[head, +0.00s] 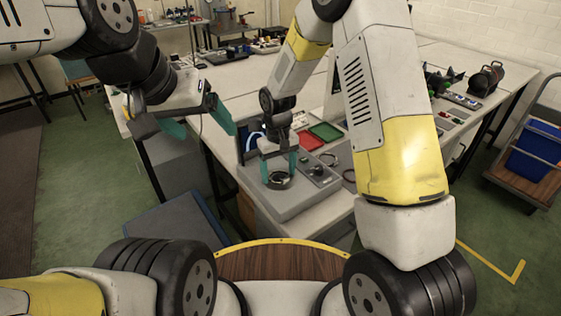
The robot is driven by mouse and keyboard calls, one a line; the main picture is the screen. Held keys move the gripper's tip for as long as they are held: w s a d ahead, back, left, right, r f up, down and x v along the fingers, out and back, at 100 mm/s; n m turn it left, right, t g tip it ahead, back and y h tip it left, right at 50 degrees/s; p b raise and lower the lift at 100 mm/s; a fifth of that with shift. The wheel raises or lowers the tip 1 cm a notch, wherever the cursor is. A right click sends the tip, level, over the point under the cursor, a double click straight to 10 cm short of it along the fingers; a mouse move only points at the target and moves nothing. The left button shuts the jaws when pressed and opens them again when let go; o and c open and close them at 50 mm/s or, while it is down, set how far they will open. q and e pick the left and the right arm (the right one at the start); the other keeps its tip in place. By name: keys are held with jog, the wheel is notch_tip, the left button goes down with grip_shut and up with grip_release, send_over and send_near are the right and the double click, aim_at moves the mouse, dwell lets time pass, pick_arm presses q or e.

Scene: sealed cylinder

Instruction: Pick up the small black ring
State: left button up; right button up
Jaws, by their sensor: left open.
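My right gripper (278,180) points down over a grey block at the table's near corner. Its two teal fingers are apart, one on each side of a dark round piece (279,184) at the block's top. I cannot tell whether they press on it. Two thin dark rings lie to the right: a smaller ring (329,159) near the trays and a larger ring (349,175) partly hidden by my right arm. I cannot tell for sure which is the small black ring. My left gripper (200,127) is open and empty, in the air left of the table.
The grey block (290,206) carries a small control box (318,172). A red tray (309,140) and a green tray (326,131) lie behind. Machine parts (487,78) stand at the right. A trolley with a blue crate (537,148) stands on the floor.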

jog(key=c, duration=1.1)
jog(key=shift+r, duration=0.55)
jog(key=r, duration=0.1)
jog(key=s+r, duration=0.1)
jog(key=shift+d+r, duration=0.15)
jog(key=shift+r, duration=0.15)
jog(key=s+d+r, duration=0.1)
jog(key=s+d, duration=0.3)
jog(key=s, duration=1)
jog(key=a+r+t, duration=0.1)
jog(key=a, duration=0.3)
jog(key=shift+y, duration=0.3)
jog(key=w, duration=0.9)
jog(key=w+f, duration=0.1)
jog(key=w, duration=0.4)
jog(key=shift+w+f, duration=0.2)
jog(key=shift+f, duration=0.7)
jog(key=shift+w+f, duration=0.2)
jog(key=shift+f, duration=0.65)
